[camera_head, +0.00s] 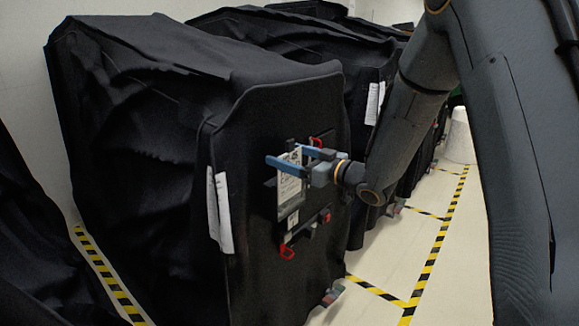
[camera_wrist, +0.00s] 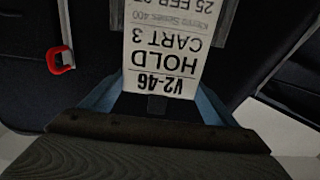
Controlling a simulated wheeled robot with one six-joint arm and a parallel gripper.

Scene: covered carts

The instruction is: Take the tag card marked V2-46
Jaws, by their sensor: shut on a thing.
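The tag card marked V2-46 (camera_wrist: 160,48) is white with black print, upside down in the wrist view; it also reads HOLD and CART 3. In the head view the card (camera_head: 289,180) is at the front of the nearest black-covered cart (camera_head: 262,110). My gripper (camera_wrist: 155,100) is shut on the card's V2-46 end, with a blue finger at each side. In the head view my gripper (camera_head: 292,165) is close to the cart's front. I cannot tell whether the card is still inside its dark holder.
Red pulls (camera_head: 287,252) hang by the holder, and another red pull (camera_wrist: 61,61) shows in the wrist view. White papers (camera_head: 220,210) hang on the cover's left. More covered carts stand behind. Striped floor tape (camera_head: 430,262) borders a clear pale floor at right.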

